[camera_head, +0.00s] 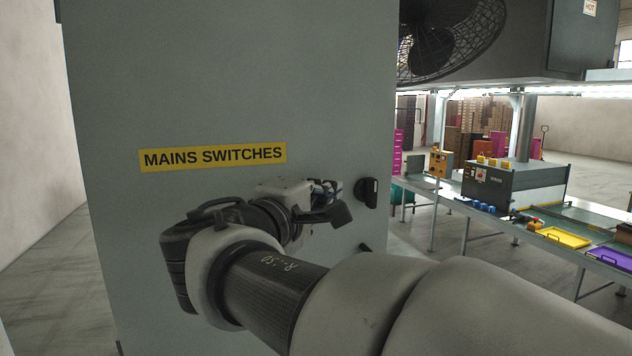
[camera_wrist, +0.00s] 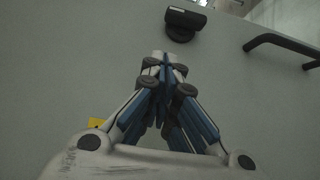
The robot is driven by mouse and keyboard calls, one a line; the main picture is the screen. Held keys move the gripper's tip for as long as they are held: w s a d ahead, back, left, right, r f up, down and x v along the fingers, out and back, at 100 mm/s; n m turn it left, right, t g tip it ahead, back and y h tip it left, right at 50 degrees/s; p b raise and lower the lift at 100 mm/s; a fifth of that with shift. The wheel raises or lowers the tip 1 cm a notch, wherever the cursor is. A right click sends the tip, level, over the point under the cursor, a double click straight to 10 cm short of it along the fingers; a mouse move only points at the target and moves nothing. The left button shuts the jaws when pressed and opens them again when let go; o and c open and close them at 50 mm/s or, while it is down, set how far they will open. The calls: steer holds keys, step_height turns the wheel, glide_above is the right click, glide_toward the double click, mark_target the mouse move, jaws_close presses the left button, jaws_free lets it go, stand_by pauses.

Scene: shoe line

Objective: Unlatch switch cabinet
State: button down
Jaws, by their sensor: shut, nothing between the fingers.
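The switch cabinet (camera_head: 230,80) is a tall grey-green box with a yellow "MAINS SWITCHES" label (camera_head: 213,157) on its front. A black latch knob (camera_head: 367,192) sits near the door's right edge; in the wrist view the latch (camera_wrist: 184,20) lies just beyond my fingertips. My gripper (camera_head: 333,190) is close to the door, left of the latch and apart from it. In the wrist view my gripper (camera_wrist: 165,62) has its fingertips together with nothing between them. A black bar handle (camera_wrist: 283,44) shows at right in the wrist view; in the head view my arm hides most of it.
A fan (camera_head: 450,35) in a wire guard hangs at upper right. A work line with a dark machine (camera_head: 515,186), a yellow tray (camera_head: 563,237) and a purple tray (camera_head: 612,258) stands right of the cabinet. Open floor (camera_head: 35,270) lies to the left.

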mark_target(369, 189)
steer(key=w+d, duration=0.1)
steer(key=d, duration=0.1)
steer(key=w+d, duration=0.2)
steer(key=shift+w+d, duration=0.15)
steer(key=shift+w, duration=0.15)
steer(key=shift+d+p, duration=0.3)
steer(key=shift+d, duration=0.15)
steer(key=shift+w, duration=0.15)
